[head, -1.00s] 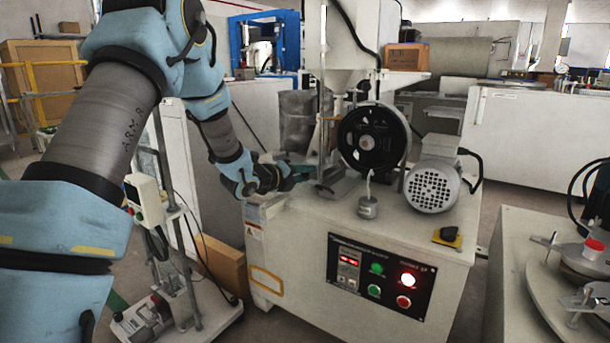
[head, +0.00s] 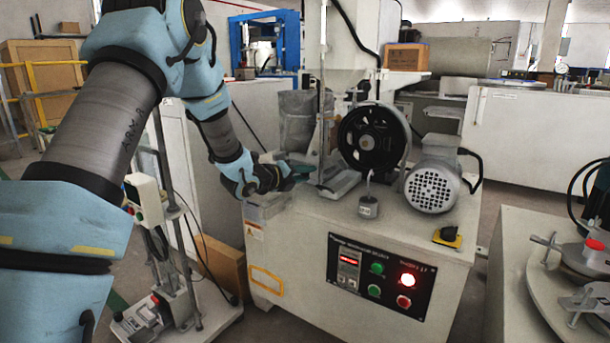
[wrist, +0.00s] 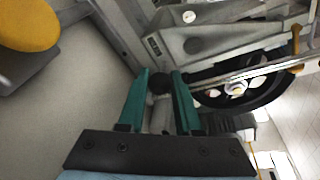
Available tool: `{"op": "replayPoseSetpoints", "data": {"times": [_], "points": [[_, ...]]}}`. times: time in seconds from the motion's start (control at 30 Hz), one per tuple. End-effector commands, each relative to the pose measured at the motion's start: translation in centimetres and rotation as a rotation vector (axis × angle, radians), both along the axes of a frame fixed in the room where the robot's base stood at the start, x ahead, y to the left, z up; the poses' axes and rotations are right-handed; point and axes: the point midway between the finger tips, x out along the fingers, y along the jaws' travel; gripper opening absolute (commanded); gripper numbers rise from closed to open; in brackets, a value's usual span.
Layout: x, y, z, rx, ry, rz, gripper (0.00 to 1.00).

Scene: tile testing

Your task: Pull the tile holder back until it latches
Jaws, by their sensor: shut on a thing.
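The testing machine (head: 350,235) stands in the middle of the head view, with a black wheel (head: 366,139) on top. My gripper (head: 300,173) reaches in from the left to the machine's top, left of the wheel. In the wrist view, the two green fingers of my gripper (wrist: 162,88) are shut on a dark round knob (wrist: 160,82) with a pale stem. The knob sits at the end of the grey metal tile holder assembly (wrist: 205,45). The tile itself cannot be made out, and my gripper hides the knob in the head view.
A control panel (head: 381,276) with a lit red lamp is on the front. A stand with a white box (head: 145,197) is close on the left.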

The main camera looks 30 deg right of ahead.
Motion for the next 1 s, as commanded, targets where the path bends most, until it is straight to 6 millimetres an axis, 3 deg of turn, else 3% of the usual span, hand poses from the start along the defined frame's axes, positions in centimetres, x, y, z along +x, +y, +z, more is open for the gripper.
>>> {"op": "replayPoseSetpoints", "data": {"times": [0.4,0.77,0.8,1.0], "points": [[3.9,2.2,0.0,0.0,-0.001,0.004,0.0],[4.2,2.4,0.0,0.0,0.001,0.003,0.0],[4.2,2.4,0.0,0.0,0.001,0.003,0.36],[4.1,2.3,0.0,0.0,0.0,0.001,0.59]]}}
